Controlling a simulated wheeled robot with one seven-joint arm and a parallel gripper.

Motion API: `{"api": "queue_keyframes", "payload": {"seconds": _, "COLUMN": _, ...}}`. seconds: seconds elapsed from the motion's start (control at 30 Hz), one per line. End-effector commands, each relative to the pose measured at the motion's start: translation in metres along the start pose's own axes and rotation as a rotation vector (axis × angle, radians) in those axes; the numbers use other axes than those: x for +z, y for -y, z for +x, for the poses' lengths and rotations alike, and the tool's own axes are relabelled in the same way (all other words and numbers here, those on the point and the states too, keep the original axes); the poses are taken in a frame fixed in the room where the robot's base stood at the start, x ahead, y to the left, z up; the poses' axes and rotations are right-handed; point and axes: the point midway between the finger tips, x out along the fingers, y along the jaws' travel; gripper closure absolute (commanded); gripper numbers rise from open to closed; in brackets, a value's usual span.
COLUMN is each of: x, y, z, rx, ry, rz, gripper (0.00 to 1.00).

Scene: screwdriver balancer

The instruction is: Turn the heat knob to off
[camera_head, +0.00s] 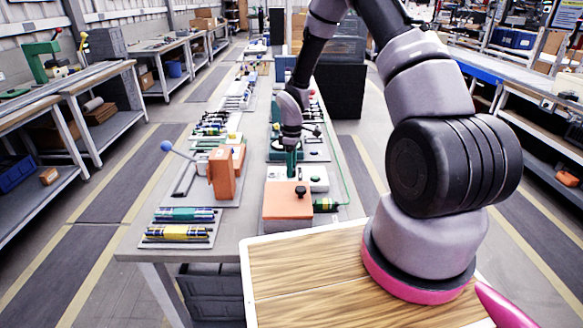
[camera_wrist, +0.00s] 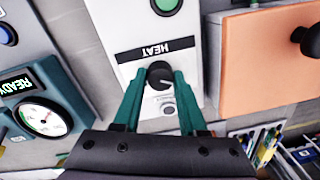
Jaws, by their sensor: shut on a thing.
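The heat knob (camera_wrist: 159,73) is a small black round dial below an upside-down HEAT label on a white panel (camera_wrist: 212,75) in the wrist view. A light pointer mark on it aims right and slightly down. My gripper (camera_wrist: 160,84) has its two green fingers on either side of the knob, shut on it. In the head view my gripper (camera_head: 291,172) points down at the white control box (camera_head: 316,184) on the long bench; the knob is hidden there behind the fingers.
An orange block (camera_head: 288,205) with a black knob stands just in front of the control box. A green button (camera_wrist: 166,5) sits on the same panel. A gauge box (camera_wrist: 45,117) marked READY stands on the left in the wrist view. Driver trays (camera_head: 180,228) lie on the bench.

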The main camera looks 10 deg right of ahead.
Motion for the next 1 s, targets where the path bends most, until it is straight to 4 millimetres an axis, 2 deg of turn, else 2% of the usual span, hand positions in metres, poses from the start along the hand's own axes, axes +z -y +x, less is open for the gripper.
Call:
{"api": "queue_keyframes", "payload": {"seconds": 0.2, "x": 0.000, "y": -0.001, "z": -0.001, "rx": 0.001, "ry": -0.001, "rz": -0.001, "gripper": 1.00}}
{"api": "queue_keyframes", "payload": {"seconds": 0.23, "x": 0.000, "y": -0.001, "z": -0.001, "rx": 0.001, "ry": -0.001, "rz": -0.001, "gripper": 0.47}}
{"api": "queue_keyframes", "payload": {"seconds": 0.27, "x": 0.000, "y": -0.001, "z": -0.001, "rx": 0.001, "ry": -0.001, "rz": -0.001, "gripper": 0.36}}
{"api": "queue_keyframes", "payload": {"seconds": 0.3, "x": 0.000, "y": -0.001, "z": 0.000, "rx": 0.001, "ry": -0.001, "rz": 0.000, "gripper": 0.29}}
{"api": "queue_keyframes", "payload": {"seconds": 0.67, "x": 0.000, "y": -0.001, "z": -0.004, "rx": 0.001, "ry": -0.001, "rz": 0.001, "gripper": 0.29}}
{"api": "queue_keyframes", "payload": {"seconds": 0.77, "x": 0.000, "y": -0.001, "z": -0.016, "rx": 0.002, "ry": -0.001, "rz": 0.003, "gripper": 0.29}}
{"api": "queue_keyframes", "payload": {"seconds": 1.0, "x": 0.000, "y": -0.001, "z": -0.064, "rx": 0.004, "ry": -0.002, "rz": 0.003, "gripper": 0.29}}
